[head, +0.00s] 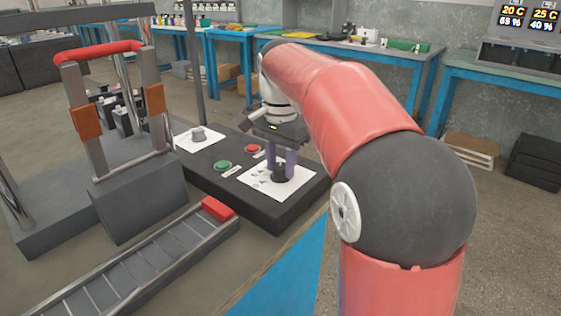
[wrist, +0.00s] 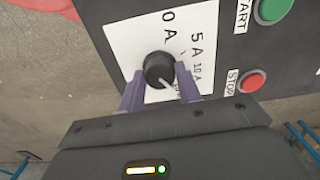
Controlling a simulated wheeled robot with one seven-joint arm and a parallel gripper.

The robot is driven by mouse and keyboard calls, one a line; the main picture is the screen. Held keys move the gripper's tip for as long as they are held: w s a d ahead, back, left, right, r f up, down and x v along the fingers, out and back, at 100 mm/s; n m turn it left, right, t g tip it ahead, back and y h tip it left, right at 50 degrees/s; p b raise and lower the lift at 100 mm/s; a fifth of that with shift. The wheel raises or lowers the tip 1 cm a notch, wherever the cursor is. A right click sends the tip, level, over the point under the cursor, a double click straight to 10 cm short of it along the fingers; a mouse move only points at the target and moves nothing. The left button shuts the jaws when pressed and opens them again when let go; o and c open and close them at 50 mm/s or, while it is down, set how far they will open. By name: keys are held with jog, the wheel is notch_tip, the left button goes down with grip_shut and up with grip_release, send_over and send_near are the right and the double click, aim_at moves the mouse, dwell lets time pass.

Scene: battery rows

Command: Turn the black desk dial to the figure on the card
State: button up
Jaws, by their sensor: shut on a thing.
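The black desk dial (head: 280,172) stands on a white scale plate (head: 252,180) at the near end of the dark desk panel. In the wrist view the dial (wrist: 158,66) is round and black, with a pale pointer line toward the lower right. The scale plate (wrist: 125,42) reads 0 A, 5 A and 10 A, with another mark partly hidden by a finger. My gripper (head: 281,164) points down with its purple fingers shut on the dial, one on each side, as the wrist view (wrist: 159,84) also shows. I cannot make out a separate card with a figure.
A green START button (head: 222,166) and a red STOP button (head: 252,148) sit close beside the plate. A grey knob (head: 198,133) stands farther along the panel. A red-handled frame (head: 98,52) and a roller track (head: 135,265) are at left. Blue benches line the back.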

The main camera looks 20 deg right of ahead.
aim_at(281, 166)
jog(key=shift+m, duration=1.1)
jog(key=o, duration=1)
notch_tip(281, 166, up, 8)
jog(key=shift+f, duration=0.1)
